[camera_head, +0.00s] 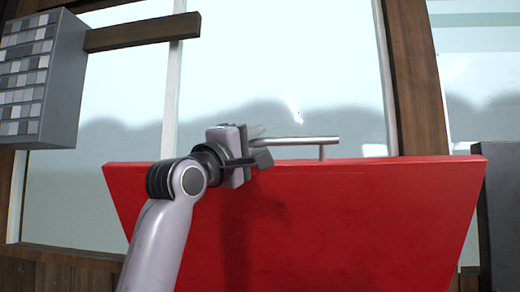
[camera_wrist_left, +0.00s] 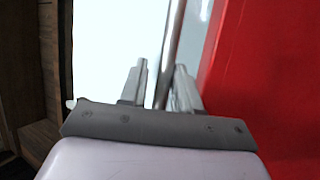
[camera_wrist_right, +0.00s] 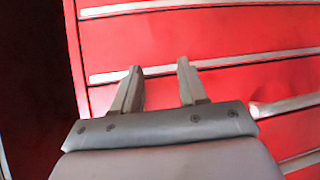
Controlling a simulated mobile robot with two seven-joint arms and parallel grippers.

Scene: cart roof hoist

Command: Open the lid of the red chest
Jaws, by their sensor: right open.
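The red chest's lid (camera_head: 350,215) stands raised as a broad red panel in the head view; its red surface also fills the right of the left wrist view (camera_wrist_left: 270,90). A metal bar handle (camera_head: 310,140) runs along its top edge. My left gripper (camera_head: 260,145) is at the bar's left end. In the left wrist view the bar (camera_wrist_left: 172,50) passes between its spread fingers, with a gap on the left side. My right gripper (camera_wrist_right: 160,85) is open and empty before the chest's red drawer fronts (camera_wrist_right: 220,85). The chest's inside is hidden.
A grey cabinet of small drawers (camera_head: 35,85) hangs at upper left beside a wooden beam (camera_head: 140,33). Windows lie behind the lid. A dark grey unit (camera_head: 503,210) stands close at the right. Metal strips (camera_wrist_right: 200,67) cross the drawer fronts.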

